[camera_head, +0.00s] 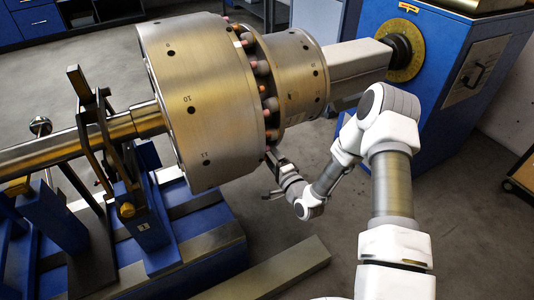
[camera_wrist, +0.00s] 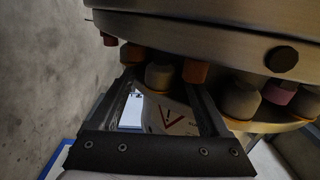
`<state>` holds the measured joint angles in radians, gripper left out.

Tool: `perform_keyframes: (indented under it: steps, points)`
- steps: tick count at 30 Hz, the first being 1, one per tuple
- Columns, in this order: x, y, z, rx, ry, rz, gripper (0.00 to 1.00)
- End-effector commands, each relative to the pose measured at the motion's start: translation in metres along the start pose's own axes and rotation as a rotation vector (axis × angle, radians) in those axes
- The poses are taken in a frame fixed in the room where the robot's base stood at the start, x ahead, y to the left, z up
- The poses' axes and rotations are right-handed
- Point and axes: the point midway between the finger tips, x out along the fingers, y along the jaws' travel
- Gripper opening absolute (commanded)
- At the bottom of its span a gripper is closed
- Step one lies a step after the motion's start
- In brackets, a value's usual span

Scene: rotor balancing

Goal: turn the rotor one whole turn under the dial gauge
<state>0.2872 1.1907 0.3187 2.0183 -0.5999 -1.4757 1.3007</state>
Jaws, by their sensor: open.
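The rotor (camera_head: 195,105) is a large brass-coloured drum with numbered holes, lying on a horizontal shaft (camera_head: 60,150). A ring of grey, orange and pink pegs (camera_head: 262,68) sits between it and a smaller drum (camera_head: 296,75). My gripper (camera_head: 273,162) is at the rotor's lower right edge, below the peg ring. In the wrist view, my gripper (camera_wrist: 165,85) is open, its two dark fingers apart, with a grey peg (camera_wrist: 159,76) and an orange peg (camera_wrist: 195,71) near its tips. I cannot tell whether they touch. A small round disc (camera_head: 40,126) at left may be the dial gauge; its face is unreadable.
A blue stand (camera_head: 150,215) with upright brackets supports the shaft at left. A blue machine cabinet (camera_head: 455,75) with a yellow ring drives a grey coupling (camera_head: 350,60) at right. A metal beam (camera_head: 275,272) lies below. Grey floor is open at lower right.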

Motion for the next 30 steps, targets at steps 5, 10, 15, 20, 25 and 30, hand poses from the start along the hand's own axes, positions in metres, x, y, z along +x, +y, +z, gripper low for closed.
perform_keyframes:
  steps: [5, 10, 15, 20, 25, 30]
  points:
    - [0.0070, -0.0004, 0.0003, 0.000, 0.000, 0.000, 0.79]
    - [0.0071, -0.0006, 0.0002, 0.000, 0.000, 0.000, 0.79]
    - [0.0069, -0.0005, 0.0002, 0.000, 0.000, 0.000, 0.56]
    - [0.0067, -0.0005, 0.0002, 0.000, 0.000, 0.000, 0.27]
    - [0.0067, -0.0005, 0.0001, 0.000, 0.000, 0.000, 0.00]
    - [0.0066, -0.0005, 0.0001, 0.000, 0.000, 0.000, 0.00]
